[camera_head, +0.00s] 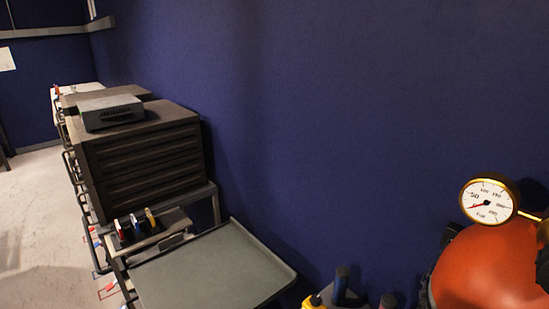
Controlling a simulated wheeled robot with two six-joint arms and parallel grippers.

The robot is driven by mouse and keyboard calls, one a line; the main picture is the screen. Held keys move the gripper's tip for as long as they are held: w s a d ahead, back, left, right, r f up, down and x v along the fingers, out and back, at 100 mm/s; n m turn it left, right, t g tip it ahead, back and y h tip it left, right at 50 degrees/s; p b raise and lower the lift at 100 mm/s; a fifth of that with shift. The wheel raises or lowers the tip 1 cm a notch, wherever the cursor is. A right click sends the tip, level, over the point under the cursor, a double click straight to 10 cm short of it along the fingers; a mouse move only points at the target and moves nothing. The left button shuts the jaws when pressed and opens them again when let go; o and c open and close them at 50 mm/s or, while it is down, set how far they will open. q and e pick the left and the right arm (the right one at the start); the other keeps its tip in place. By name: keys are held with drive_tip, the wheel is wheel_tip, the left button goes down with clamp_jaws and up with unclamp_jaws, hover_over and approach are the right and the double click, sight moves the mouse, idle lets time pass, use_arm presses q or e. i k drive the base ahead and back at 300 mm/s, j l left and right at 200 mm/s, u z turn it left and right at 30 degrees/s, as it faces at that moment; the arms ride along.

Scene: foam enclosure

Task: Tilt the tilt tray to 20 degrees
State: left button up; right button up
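The tilt tray (215,268) appears to be the grey flat tray with a low raised rim at the bottom centre-left of the head view. It is on a dark metal frame and its surface is bare. Its near edge runs to the bottom of the picture. I cannot tell its exact angle, and no angle scale can be read. Neither of my grippers is in view.
A dark ribbed cabinet (150,165) with a grey box (110,112) on top stands behind the tray. Small coloured-handled items (137,226) sit beside it. An orange tank (485,270) with a round gauge (487,200) is at right. Open floor (35,215) lies left.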

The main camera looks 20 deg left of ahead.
sight(204, 281)
drive_tip(key=k+u, duration=0.1)
drive_tip(key=u, duration=0.4)
drive_tip(key=k+j+u, duration=0.1)
drive_tip(key=u, duration=0.4)
drive_tip(key=k+j+u, duration=0.1)
drive_tip(key=u, duration=0.35)
